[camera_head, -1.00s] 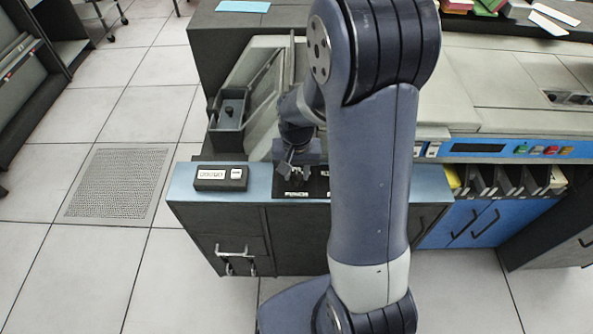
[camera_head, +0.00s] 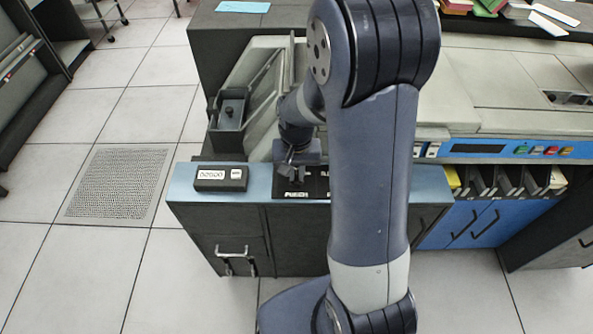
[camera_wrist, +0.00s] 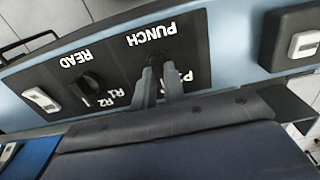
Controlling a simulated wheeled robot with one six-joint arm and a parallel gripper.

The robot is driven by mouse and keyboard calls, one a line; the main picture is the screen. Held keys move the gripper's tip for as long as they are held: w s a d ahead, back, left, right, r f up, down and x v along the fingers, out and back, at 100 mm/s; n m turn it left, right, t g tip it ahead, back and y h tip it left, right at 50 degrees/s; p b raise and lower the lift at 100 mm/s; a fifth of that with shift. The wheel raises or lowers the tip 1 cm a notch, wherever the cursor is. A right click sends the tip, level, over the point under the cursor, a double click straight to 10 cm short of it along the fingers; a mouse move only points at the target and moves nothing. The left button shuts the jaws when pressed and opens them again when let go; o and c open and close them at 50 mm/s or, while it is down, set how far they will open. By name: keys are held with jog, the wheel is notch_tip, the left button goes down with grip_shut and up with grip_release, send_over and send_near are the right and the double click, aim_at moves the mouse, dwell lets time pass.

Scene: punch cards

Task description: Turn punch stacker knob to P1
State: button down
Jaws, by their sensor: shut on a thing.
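The punch knob (camera_wrist: 155,60) is a small dark knob on the black panel (camera_wrist: 200,45), beside the white word PUNCH, which reads upside down in the wrist view. My gripper (camera_wrist: 158,82) is shut on this knob, and its fingers hide most of it. A P label shows just beside the fingers, partly covered, so I cannot tell where the knob points. In the head view my gripper (camera_head: 294,173) is down at the panel (camera_head: 283,190), partly hidden by my wrist.
A second dark knob, the read knob (camera_wrist: 88,83), sits beside READ with R1 and R2 labels. A white switch (camera_wrist: 40,98) lies beyond it. A dark box with a white display (camera_head: 221,178) stands left of the panel. A grey bin (camera_head: 230,120) stands behind.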

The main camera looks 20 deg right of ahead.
aim_at(297, 175)
jog(key=n, duration=0.4)
jog(key=shift+n, duration=2.2)
jog(key=c, duration=1.5)
grip_release()
notch_tip(297, 175, up, 11)
jog(key=shift+f, duration=0.1)
